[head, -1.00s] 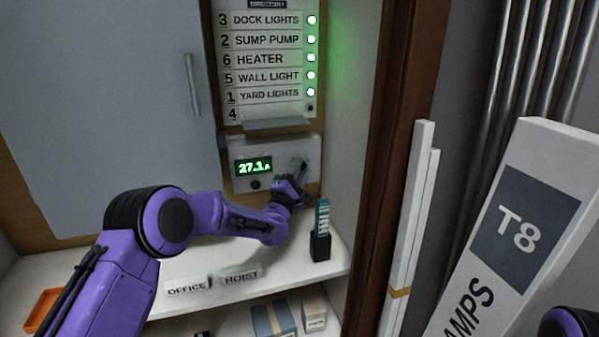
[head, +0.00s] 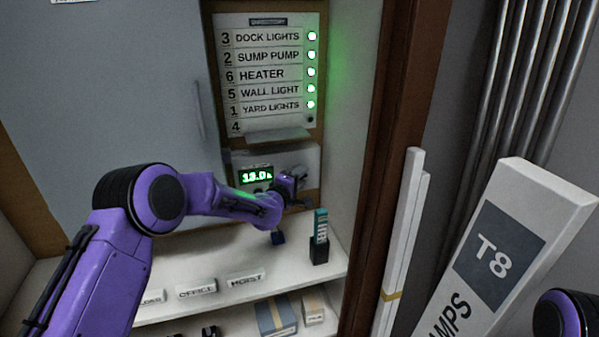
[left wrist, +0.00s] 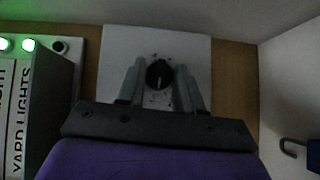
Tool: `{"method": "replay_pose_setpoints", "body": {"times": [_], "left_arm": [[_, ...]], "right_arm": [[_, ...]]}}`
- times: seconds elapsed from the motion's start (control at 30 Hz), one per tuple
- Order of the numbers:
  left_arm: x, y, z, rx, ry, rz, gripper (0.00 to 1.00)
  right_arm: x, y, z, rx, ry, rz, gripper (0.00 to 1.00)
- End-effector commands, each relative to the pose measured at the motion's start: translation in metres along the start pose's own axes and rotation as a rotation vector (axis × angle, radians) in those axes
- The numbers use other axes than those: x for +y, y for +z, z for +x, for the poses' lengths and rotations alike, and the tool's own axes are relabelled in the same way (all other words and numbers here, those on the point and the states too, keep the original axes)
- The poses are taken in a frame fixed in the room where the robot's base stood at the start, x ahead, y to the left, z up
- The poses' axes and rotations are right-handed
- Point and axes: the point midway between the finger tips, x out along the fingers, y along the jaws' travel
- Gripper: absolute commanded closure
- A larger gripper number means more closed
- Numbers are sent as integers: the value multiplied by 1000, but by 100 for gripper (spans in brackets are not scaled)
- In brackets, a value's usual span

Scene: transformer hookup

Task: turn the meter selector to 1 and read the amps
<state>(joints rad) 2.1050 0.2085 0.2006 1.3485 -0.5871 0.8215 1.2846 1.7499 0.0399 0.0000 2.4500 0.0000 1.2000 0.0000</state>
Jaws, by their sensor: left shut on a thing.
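The meter is a pale box (head: 234,178) on the cabinet's back wall, below the label board. Its green display (head: 256,175) appears to read 13.0 A, slightly blurred. The black selector knob (left wrist: 159,74) shows in the left wrist view on the meter's pale face, with a light pointer mark; the position numbers are too small to read. My left gripper (left wrist: 160,84) is shut on the knob, one finger on each side. In the head view my left gripper (head: 292,184) covers the knob. My right gripper is out of view.
A directory board (head: 268,75) lists circuits; YARD LIGHTS is marked 1, with several green lamps lit. On the shelf (head: 225,257) stand a dark holder (head: 319,250) with a teal item and label plates (head: 246,280). A white T8 box (head: 540,190) leans at right. A wooden post (head: 395,120) edges the cabinet.

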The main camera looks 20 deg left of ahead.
Motion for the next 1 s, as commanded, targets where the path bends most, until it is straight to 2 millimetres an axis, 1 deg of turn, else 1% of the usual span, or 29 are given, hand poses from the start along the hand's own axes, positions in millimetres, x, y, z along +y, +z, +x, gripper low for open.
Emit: {"method": "replay_pose_setpoints", "body": {"times": [0.03, 0.2, 0.73, 0.77, 0.8, 0.83, 1.0], "left_arm": [[3, 0, 0, -1, -16, 14, 95], [2, 0, 0, -1, -51, 50, 95], [0, 0, 0, 0, -67, 65, 95], [0, 0, 0, 0, -67, 65, 55], [0, 0, 0, 0, -67, 65, 42], [0, 0, 0, 0, -67, 65, 39], [0, 0, 0, 0, -66, 65, 39]], "right_arm": [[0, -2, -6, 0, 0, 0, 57], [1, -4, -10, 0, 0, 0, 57], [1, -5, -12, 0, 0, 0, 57], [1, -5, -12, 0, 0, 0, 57], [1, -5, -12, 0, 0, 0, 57], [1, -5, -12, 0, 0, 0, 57], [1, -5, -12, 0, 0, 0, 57]]}}
